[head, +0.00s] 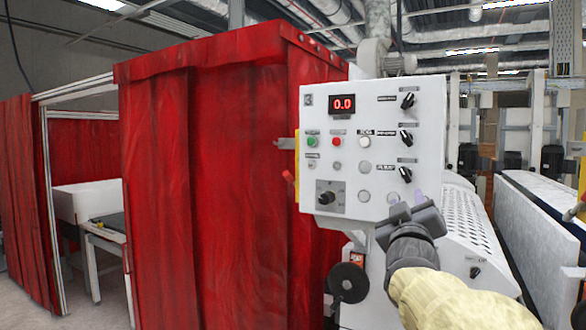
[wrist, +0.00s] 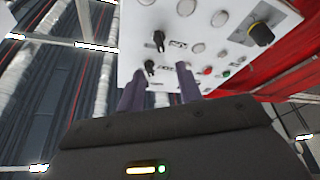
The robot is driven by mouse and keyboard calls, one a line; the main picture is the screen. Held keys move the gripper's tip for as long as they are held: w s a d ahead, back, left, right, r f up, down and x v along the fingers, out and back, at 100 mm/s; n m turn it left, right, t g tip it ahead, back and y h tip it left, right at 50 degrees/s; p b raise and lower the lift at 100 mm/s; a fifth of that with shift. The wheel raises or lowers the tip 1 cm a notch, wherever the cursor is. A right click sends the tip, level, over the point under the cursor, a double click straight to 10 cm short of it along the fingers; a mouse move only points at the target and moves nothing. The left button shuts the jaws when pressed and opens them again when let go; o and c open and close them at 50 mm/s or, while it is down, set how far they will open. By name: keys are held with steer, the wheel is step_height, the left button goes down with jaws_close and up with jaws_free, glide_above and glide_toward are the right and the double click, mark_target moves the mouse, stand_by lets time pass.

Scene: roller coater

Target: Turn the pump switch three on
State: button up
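A white control panel (head: 350,110) marked "3" faces me in the head view. Three black rotary switches stand in a column on its right side: upper (head: 408,100), middle (head: 406,138) and lower (head: 405,174). Their labels are too small to read surely, so I cannot tell which is pump switch three. My gripper (head: 406,196) is in front of the panel's lower right, just below the lower switch in the picture. In the wrist view, the panel is upside down and my gripper's fingers (wrist: 160,85) are apart with nothing between them. Two switches (wrist: 158,40) show beyond the fingertips.
The panel has a red "0.0" display (head: 343,104), a green button (head: 312,142), a red button (head: 337,141) and a large knob (head: 326,198). A red curtain (head: 210,170) hangs to the left. A white perforated machine cover (head: 460,225) stands at the right.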

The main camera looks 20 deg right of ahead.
mark_target(405, 175)
steer(key=p+x, duration=0.6)
steer(key=x, duration=0.6)
jaws_close()
